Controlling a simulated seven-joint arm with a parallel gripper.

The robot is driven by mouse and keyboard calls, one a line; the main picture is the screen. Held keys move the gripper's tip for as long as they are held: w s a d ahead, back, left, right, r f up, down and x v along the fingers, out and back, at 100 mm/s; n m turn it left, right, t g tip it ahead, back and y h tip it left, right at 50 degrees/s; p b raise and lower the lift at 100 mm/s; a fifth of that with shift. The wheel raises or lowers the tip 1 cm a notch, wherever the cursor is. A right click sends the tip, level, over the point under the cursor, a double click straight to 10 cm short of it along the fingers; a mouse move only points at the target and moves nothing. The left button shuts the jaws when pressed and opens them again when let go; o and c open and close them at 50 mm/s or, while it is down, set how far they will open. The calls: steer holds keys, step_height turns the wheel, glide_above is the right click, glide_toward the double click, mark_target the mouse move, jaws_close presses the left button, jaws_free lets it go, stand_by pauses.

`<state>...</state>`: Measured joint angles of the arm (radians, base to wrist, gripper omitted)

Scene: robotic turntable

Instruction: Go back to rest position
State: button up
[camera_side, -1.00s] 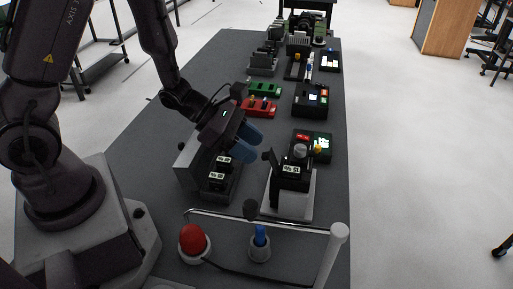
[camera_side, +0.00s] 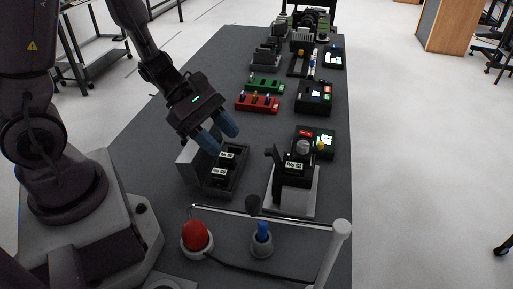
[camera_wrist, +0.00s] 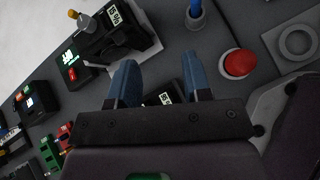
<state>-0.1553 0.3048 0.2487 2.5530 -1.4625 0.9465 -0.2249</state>
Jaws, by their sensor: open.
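My gripper (camera_side: 220,138) is in the side view above the black tray (camera_side: 240,178) on the grey table. Its two blue fingers are apart with nothing between them, and they point down toward the tray. In the wrist view my gripper (camera_wrist: 160,82) also shows open, with a labelled black block (camera_wrist: 165,98) beyond and partly hidden behind its body. The tray holds dark blocks (camera_side: 219,181) with white labels.
A black device on a light stand (camera_side: 294,200) is right of the tray. A red button (camera_side: 195,237), a blue knob (camera_side: 262,238) and a metal bar (camera_side: 270,218) are in front. Red and green modules (camera_side: 257,102) and a screen box (camera_side: 318,142) lie farther back.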

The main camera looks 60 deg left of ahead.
steer(key=s+a+r+m+y, duration=0.1)
steer(key=s+r+m+y, duration=0.2)
steer(key=r+m, duration=0.5)
steer(key=s+a+r+m+y, duration=0.1)
steer(key=s+r+m+y, duration=0.3)
steer(key=r+m, duration=0.5)
steer(key=m+y, duration=0.1)
steer(key=m, duration=0.4)
steer(key=shift+s+a+t+y, duration=0.3)
steer(key=shift+a+t+y, duration=0.1)
